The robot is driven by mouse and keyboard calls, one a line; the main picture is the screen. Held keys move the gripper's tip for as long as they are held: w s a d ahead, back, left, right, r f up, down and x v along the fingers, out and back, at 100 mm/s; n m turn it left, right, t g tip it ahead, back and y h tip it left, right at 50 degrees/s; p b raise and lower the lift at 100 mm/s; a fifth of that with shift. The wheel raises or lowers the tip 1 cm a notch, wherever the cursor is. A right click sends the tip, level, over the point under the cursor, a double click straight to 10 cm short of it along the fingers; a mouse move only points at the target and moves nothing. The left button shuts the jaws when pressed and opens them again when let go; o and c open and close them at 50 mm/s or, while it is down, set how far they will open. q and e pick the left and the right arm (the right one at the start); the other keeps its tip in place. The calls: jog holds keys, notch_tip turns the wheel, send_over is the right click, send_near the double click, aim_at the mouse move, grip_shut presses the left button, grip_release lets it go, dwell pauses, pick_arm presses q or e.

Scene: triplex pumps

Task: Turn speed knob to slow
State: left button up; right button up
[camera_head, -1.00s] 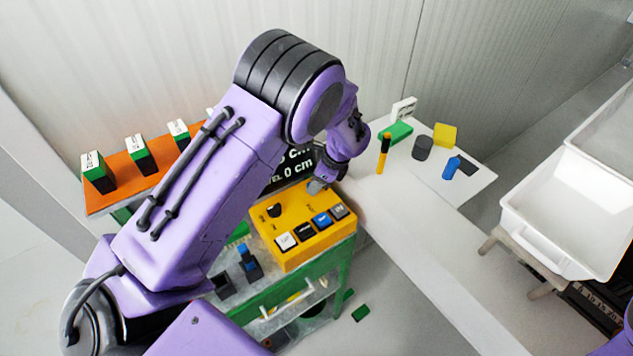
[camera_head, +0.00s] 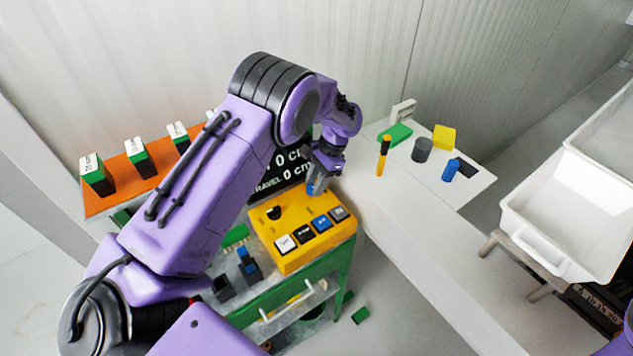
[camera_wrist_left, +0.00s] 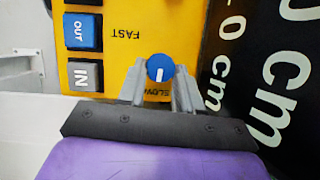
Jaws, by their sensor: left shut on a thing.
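The yellow control box (camera_head: 290,260) stands on a green-framed stand in the middle of the head view. The blue speed knob (camera_wrist_left: 160,68) sits on the box's top face in the wrist view. FAST is printed above it there, and SLOW below it, partly hidden by my fingers. The knob's white mark points down towards SLOW. My left gripper (camera_head: 316,188) reaches down to the box's far edge. In the wrist view, the left gripper's fingers (camera_wrist_left: 159,82) are shut on the knob, one on each side. My right gripper is out of view.
A black knob (camera_head: 273,213) and several push buttons share the box top. A black display (camera_head: 285,170) stands behind it. An orange shelf (camera_head: 127,176) with green-and-black blocks is left. A white table (camera_head: 405,195) with small objects is right, near white bins (camera_head: 548,232).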

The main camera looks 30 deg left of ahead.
pick_arm(q)
jog(key=shift+s+f+n, duration=0.2)
jog(key=shift+f+n, duration=0.05)
jog(key=shift+n, duration=0.25)
jog(key=o, duration=1)
jog(key=shift+o, duration=0.2)
jog(key=shift+w+a+r, duration=0.1)
jog(key=shift+r, duration=0.1)
jog(key=b+v, duration=0.3)
jog(key=v, duration=0.7)
jog(key=shift+w, duration=0.2)
jog(key=shift+a+r, duration=0.1)
